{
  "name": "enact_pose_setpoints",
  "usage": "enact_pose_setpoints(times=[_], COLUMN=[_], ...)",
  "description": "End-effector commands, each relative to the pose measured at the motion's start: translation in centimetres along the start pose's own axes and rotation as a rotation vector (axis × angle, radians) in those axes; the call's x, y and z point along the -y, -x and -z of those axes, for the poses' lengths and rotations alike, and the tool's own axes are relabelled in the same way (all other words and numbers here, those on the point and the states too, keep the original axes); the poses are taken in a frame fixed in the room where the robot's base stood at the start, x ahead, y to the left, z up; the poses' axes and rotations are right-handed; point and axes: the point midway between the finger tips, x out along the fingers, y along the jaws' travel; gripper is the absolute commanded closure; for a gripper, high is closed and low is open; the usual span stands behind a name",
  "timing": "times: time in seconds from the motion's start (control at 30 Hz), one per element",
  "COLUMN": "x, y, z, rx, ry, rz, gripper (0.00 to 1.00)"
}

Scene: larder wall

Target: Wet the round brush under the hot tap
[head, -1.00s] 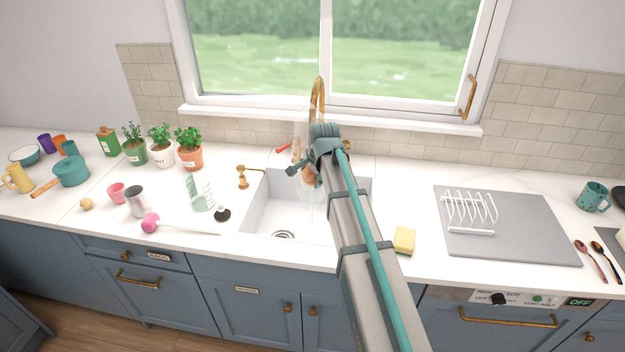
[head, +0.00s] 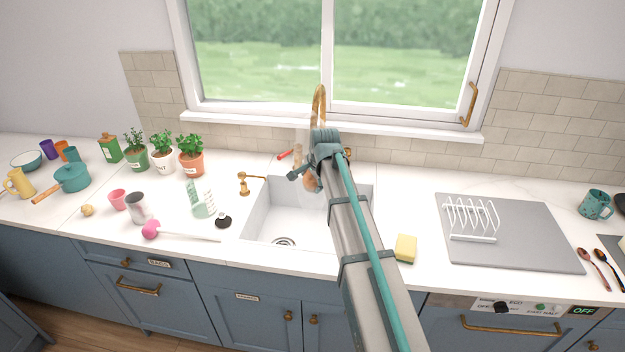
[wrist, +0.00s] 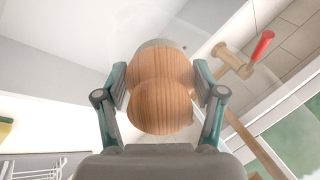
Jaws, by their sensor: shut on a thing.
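The round brush, with a rounded wooden body (wrist: 162,92), is between the two fingers of my gripper (wrist: 162,80) in the wrist view, and the gripper is shut on it. In the head view, a bit of the brush (head: 311,184) shows beside my gripper (head: 305,174), above the white sink (head: 262,212). The brass tap (head: 319,98) arches up behind my arm, and its outlet is hidden. A red-ended lever (head: 285,154) sits left of the tap; it also shows in the wrist view (wrist: 262,46).
A yellow sponge (head: 405,248) and a grey mat (head: 540,245) with a white rack (head: 470,218) are to the right. Potted herbs (head: 163,150) stand at back left.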

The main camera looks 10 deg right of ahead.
Motion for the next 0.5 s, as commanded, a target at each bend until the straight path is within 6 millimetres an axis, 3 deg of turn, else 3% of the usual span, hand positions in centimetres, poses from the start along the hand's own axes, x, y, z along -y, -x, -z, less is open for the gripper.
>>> enact_pose_setpoints(times=[0.5], x=[-2.9], y=[1.6], z=[-1.9], rx=[0.000], ry=[0.000], rz=[0.000], gripper=[0.59])
